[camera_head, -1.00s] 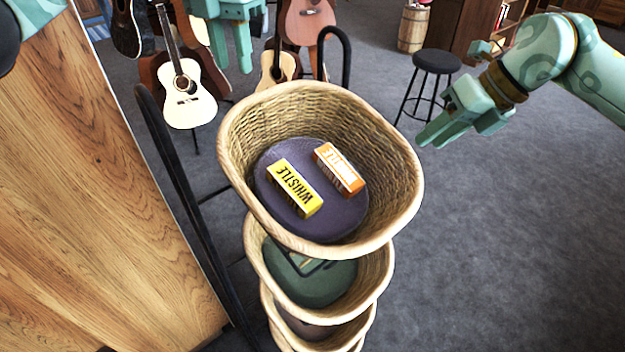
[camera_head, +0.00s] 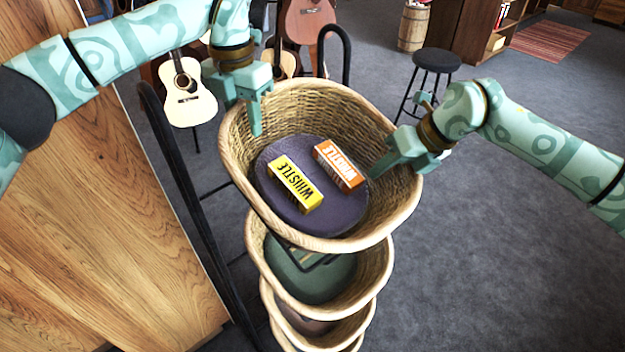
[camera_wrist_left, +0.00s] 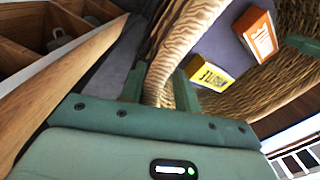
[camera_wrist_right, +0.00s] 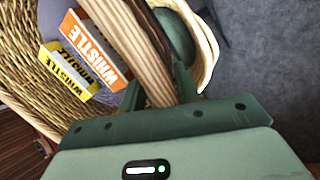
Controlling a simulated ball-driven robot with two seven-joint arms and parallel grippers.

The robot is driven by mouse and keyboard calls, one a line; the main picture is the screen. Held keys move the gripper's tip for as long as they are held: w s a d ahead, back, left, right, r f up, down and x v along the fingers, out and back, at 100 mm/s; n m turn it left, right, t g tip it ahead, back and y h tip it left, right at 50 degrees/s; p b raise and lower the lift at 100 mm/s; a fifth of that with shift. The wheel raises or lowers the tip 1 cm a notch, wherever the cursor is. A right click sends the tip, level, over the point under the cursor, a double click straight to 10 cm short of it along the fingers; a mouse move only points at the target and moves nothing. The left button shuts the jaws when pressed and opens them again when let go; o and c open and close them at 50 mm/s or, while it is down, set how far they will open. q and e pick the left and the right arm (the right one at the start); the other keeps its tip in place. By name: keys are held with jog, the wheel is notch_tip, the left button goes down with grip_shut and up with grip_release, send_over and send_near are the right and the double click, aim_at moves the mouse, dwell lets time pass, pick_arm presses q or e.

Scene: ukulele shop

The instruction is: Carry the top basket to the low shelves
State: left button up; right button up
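The top basket (camera_head: 385,214) is woven straw with a purple lining, at the top of a stack in the head view. A yellow whistle box (camera_head: 296,184) and an orange whistle box (camera_head: 340,165) lie in it. My left gripper (camera_head: 256,118) is at its left far rim; in the left wrist view the rim (camera_wrist_left: 162,68) passes between the open fingers (camera_wrist_left: 158,92). My right gripper (camera_head: 388,168) is at the right rim; in the right wrist view the rim (camera_wrist_right: 140,55) runs between its open fingers (camera_wrist_right: 157,92).
Lower baskets, one green-lined (camera_head: 318,282), sit beneath in a black metal stand (camera_head: 185,170). A wooden panel (camera_head: 110,240) is close on the left. Guitars (camera_head: 188,95), a black stool (camera_head: 436,62) and a brown shelf unit (camera_head: 470,35) stand behind. Floor at right is clear.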

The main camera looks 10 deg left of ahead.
pick_arm(q)
grip_shut()
pick_arm(e)
grip_shut()
jog(key=shift+r, duration=0.1)
